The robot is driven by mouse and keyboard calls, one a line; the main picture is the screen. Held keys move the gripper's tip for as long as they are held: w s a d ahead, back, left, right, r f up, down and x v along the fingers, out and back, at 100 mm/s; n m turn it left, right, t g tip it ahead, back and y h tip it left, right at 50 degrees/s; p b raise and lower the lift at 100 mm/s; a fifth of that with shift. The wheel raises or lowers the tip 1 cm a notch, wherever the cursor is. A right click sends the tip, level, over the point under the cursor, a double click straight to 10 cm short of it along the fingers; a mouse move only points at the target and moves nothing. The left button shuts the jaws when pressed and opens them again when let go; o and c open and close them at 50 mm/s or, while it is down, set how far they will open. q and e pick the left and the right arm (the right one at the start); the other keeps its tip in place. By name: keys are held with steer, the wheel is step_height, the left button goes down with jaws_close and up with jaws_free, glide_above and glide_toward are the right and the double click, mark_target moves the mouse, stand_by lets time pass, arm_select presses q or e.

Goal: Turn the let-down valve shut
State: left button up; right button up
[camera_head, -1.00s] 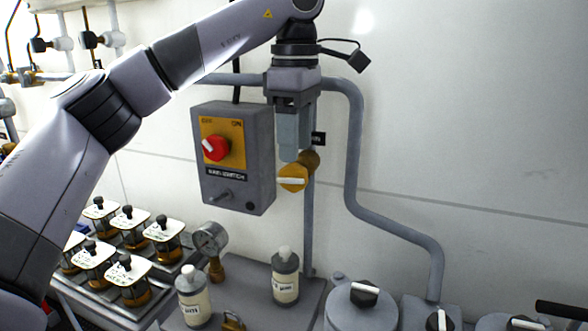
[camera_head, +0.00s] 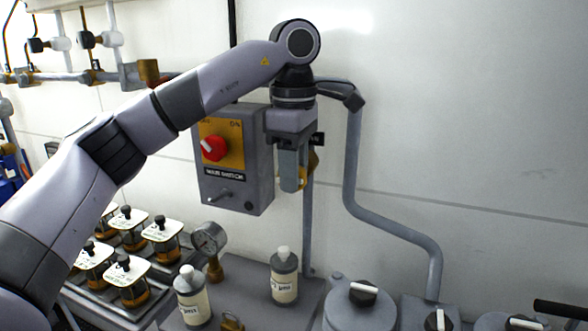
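My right gripper is not in view.
The main switch box (camera_head: 235,190) with a red knob (camera_head: 214,148) stands close left of the gripper. Below are a pressure gauge (camera_head: 209,239), two bottles (camera_head: 284,277) (camera_head: 193,300) and lidded jars (camera_head: 126,280). A bent grey pipe (camera_head: 352,180) runs on the right.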

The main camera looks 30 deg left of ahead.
mark_target(301, 169)
arm_select(q)
steer(key=c, duration=0.4)
steer(key=shift+d+y, duration=0.1)
steer(key=shift+y, duration=0.7)
steer(key=o, duration=0.9)
steer(key=shift+o, duration=0.2)
steer(key=shift+r, duration=0.1)
steer(key=shift+w+d+r, duration=0.1)
steer(key=shift+d+r, duration=0.05)
steer(key=shift+r, duration=1)
steer(key=shift+d+r, duration=0.2)
steer(key=shift+r, duration=0.95)
steer(key=shift+w+d+r, duration=0.1)
steer(key=shift+d+r, duration=0.05)
steer(key=shift+r, duration=1)
